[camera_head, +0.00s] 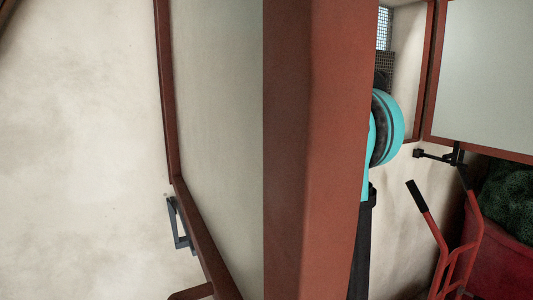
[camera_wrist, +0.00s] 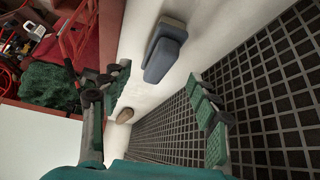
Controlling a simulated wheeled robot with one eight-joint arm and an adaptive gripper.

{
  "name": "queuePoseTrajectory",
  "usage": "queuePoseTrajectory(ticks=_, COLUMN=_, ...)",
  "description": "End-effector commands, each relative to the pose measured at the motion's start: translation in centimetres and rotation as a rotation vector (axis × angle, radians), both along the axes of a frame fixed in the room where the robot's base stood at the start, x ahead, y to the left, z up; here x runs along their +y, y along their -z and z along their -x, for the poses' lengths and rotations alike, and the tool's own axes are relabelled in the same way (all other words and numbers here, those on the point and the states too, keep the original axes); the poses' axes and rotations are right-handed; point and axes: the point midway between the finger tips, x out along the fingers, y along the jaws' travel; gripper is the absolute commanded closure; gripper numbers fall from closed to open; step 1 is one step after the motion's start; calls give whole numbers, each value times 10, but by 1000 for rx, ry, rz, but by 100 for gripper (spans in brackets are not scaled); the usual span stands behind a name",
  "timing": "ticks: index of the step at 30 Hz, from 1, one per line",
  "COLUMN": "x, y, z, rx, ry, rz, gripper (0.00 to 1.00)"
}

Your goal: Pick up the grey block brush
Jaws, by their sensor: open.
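The grey block brush (camera_wrist: 165,50) shows in the wrist view, upper middle, as a blue-grey block on a white surface. My gripper (camera_wrist: 156,84) is open and empty, its two green-padded fingers spread wide. The brush lies beyond the fingertips, roughly in line with the gap between them. It looks apart from both fingers. I cannot make out the brush or the gripper in the head view.
A small brown object (camera_wrist: 125,115) lies on the white surface near the left finger. A dark grid (camera_wrist: 260,110) runs along the right. In the head view a red-brown post (camera_head: 315,150) blocks much of the middle; a red hand truck (camera_head: 460,250) stands right.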

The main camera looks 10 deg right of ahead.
Motion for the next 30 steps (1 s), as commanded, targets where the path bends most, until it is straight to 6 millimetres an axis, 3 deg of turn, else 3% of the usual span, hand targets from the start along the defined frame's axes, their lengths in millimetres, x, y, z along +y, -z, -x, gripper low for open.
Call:
queuePoseTrajectory(ticks=12, x=-27, y=38, z=-12, rx=-1, ry=2, rz=-1, gripper=40)
queuePoseTrajectory(ticks=21, x=-29, y=42, z=-13, rx=0, ry=0, rz=0, gripper=40)
queuePoseTrajectory(ticks=30, x=-29, y=42, z=-13, rx=0, ry=0, rz=0, gripper=77)
